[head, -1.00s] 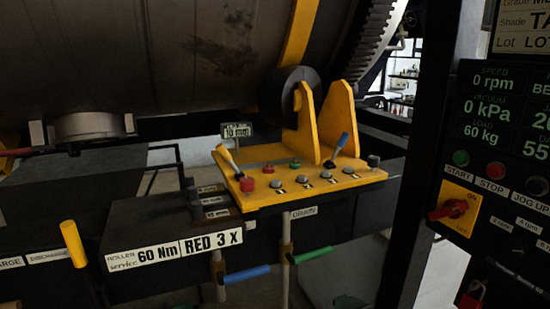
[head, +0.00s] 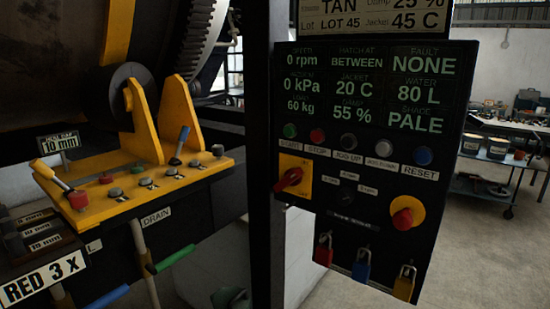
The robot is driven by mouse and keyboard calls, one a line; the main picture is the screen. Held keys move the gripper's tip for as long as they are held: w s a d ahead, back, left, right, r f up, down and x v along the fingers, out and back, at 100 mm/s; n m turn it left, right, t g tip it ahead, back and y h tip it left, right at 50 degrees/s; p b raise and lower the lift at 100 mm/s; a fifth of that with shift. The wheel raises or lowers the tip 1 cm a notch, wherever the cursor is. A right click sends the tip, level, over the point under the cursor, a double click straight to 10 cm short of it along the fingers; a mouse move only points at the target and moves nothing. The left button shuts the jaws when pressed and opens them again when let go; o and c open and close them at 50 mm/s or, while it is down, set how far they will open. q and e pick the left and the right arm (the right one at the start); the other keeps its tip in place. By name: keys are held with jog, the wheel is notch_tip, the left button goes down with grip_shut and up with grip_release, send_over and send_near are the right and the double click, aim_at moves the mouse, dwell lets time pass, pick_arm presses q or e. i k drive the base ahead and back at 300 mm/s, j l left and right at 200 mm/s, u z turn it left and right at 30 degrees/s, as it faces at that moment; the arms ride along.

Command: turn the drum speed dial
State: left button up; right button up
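The control panel (head: 440,235) stands right of centre in the head view. A small dark dial (head: 347,196) sits low on the panel between the red rotary switch and the red mushroom button, with small rpm labels around it. It is dark on black, so its pointer setting cannot be made out. The panel display (head: 375,88) reads 0 rpm for speed. Neither of my grippers is in view, and nothing is seen touching the dial.
Beside the dial are a red rotary switch (head: 289,180) on a yellow plate and a red mushroom button (head: 403,218). Push buttons line up above; several padlocks (head: 361,264) hang below. A yellow roller bracket (head: 150,120) with levers stands left. Open floor lies right.

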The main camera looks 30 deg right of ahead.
aim_at(345, 196)
jog(key=z, duration=1.35)
